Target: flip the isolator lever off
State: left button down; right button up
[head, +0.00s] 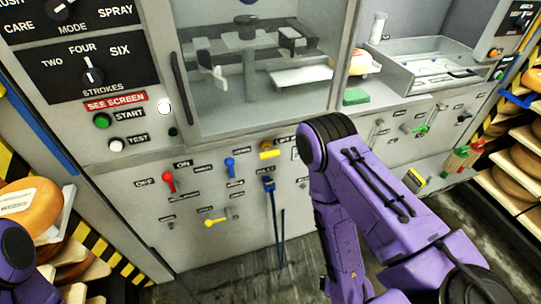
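A small red lever (168,182) is on the grey lower panel of the machine, at the left. An OFF label (142,183) is to its left and an ON label (183,164) is above it to the right. The red handle stands roughly upright; its exact setting is too small to tell. The word isolator cannot be read on the small labels. Purple links of my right arm fill the lower middle and right, well to the right of the red lever. A piece of my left arm shows at the lower left edge. Neither gripper is in view.
Nearby are a blue lever (230,166), a yellow lever (216,221) and a hanging blue strap (273,210). START (102,120) and TEST (116,144) buttons sit above. Cheese wheels on racks stand at the left (30,200) and right. The floor before the panel looks clear.

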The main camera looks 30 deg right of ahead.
aim_at(167, 177)
jog(key=u, duration=2.35)
jog(key=k, duration=1.3)
jog(key=z, duration=1.85)
jog(key=i, duration=0.5)
jog(key=z, duration=0.05)
